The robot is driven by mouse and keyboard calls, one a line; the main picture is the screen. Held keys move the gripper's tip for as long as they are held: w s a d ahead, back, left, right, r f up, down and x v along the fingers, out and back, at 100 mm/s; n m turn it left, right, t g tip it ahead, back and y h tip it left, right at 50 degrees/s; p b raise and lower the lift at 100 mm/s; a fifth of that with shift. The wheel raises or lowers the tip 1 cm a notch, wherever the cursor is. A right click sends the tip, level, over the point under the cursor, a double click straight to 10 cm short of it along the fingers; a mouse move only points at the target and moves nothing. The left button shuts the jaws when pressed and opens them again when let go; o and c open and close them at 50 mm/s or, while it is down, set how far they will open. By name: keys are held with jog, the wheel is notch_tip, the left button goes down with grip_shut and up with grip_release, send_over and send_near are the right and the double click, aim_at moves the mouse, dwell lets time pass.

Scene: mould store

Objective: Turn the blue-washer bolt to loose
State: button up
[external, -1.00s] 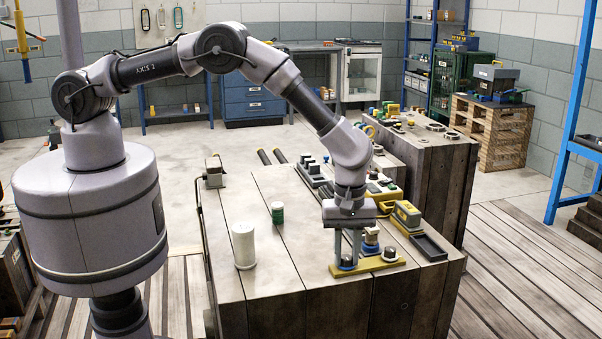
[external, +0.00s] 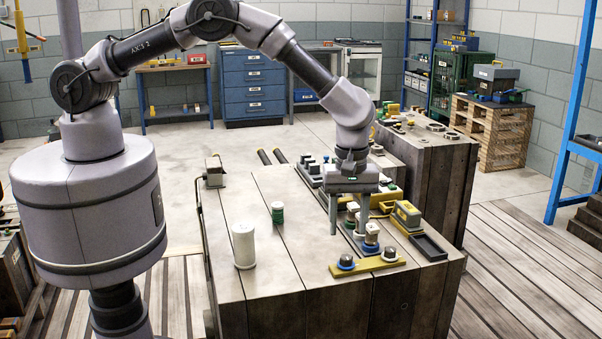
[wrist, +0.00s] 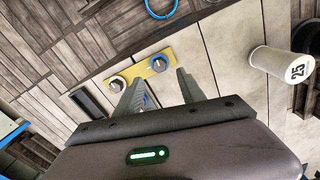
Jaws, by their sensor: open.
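The blue-washer bolt (external: 346,262) stands at the left end of a yellow plate (external: 368,264) on the near part of the wooden bench top. A second dark bolt (external: 390,254) with a pale washer stands at the plate's right end. In the wrist view the blue-washer bolt (wrist: 158,64) shows from above on the yellow plate (wrist: 139,71), beyond my fingers; how far it is turned is too small to tell. My gripper (external: 348,230) is open and empty, raised above the bench behind the plate. In the wrist view its fingers (wrist: 158,88) stand apart.
A white cylinder (external: 244,247) and a small green-and-white container (external: 277,213) stand left of my gripper. Small blue-based parts (external: 371,239) stand just behind the plate, close to my right finger. A dark tray (external: 428,247) lies to the right.

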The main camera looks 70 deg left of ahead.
notch_tip(320, 180, up, 9)
jog(key=p, duration=0.2)
jog(key=shift+r, duration=0.15)
jog(key=s+a+r+m+t+b, duration=0.15)
jog(key=a+r+m, duration=0.25)
jog(key=a+r, duration=0.55)
jog(key=s+a+r+m+t+b, duration=0.2)
jog(key=s+a+r+m+b, duration=0.1)
jog(key=s+a+r+m, duration=0.55)
jog(key=s+a+m+t+y+b, duration=0.1)
jog(key=s+a+m, duration=0.2)
jog(key=s, duration=0.7)
jog(key=s+a+r+m+t+y+b, duration=0.1)
jog(key=s+a+m, duration=0.3)
jog(key=s, duration=0.6)
jog(key=shift+s+a, duration=0.4)
jog(key=shift+a, duration=0.55)
